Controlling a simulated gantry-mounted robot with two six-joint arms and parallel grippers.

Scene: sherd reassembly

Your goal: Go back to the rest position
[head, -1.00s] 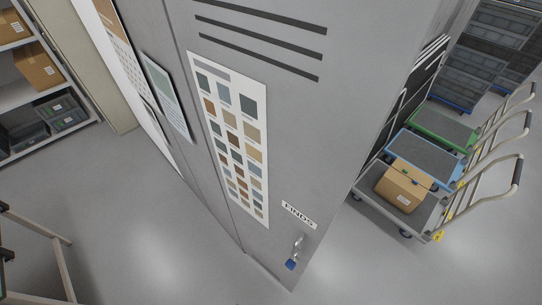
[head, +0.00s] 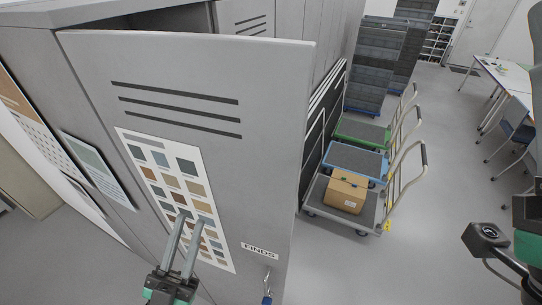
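My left gripper (head: 191,216) comes up from the bottom of the head view, in front of the grey locker door (head: 200,70). Its two grey fingers stand apart with a gap between them, and nothing shows in the gap. I cannot tell whether the fingertips touch the door's colour chart (head: 187,183). Part of my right arm (head: 525,235) shows at the right edge, but its fingers are out of view.
The locker door stands ajar, with a dark gap along its top. Its FINDS label (head: 260,251) and a key (head: 267,281) are low on it. Trolleys stand to the right, one with a cardboard box (head: 346,191). Open floor (head: 450,140) lies beyond them, before white tables (head: 500,72).

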